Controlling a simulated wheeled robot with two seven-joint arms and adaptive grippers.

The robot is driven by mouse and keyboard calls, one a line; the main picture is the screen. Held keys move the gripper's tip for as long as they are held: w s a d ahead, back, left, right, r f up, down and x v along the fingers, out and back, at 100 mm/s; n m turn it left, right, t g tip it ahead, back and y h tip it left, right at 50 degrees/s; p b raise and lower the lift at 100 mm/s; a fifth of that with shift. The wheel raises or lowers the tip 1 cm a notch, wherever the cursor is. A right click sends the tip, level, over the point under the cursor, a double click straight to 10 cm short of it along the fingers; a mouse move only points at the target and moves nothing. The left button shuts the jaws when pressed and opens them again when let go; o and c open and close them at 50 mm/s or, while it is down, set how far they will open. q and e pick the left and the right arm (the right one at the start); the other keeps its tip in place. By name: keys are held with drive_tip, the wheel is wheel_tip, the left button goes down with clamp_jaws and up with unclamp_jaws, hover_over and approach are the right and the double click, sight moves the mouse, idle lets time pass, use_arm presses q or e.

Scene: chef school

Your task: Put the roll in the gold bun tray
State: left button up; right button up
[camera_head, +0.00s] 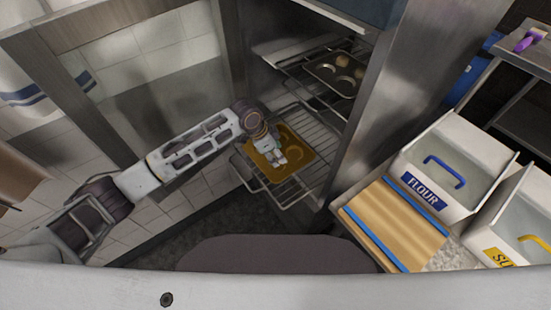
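The gold bun tray (277,177) lies on a pulled-out wire rack of the tall steel oven, in the middle of the head view. It has round cups, some partly covered by my gripper. My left gripper (279,161) reaches in from the left and is right over the tray, pointing down at its cups. Whether its fingers are open or shut, and whether they touch the tray, I cannot tell. I cannot make out a roll; one could be hidden under the gripper. My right gripper is not in view.
A darker bun tray (335,73) sits on a higher rack. A steel-framed glass door (160,80) stands at the left. On the right are a wooden board with blue edges (395,222), a flour bin (450,165) and another bin (515,230).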

sight(273, 154)
use_arm(q)
drive_tip(key=shift+f, duration=1.85)
drive_tip(key=shift+f, duration=0.1)
drive_tip(key=o, duration=1.1)
drive_tip(key=b+v, duration=0.1)
drive_tip(key=v, duration=1.1)
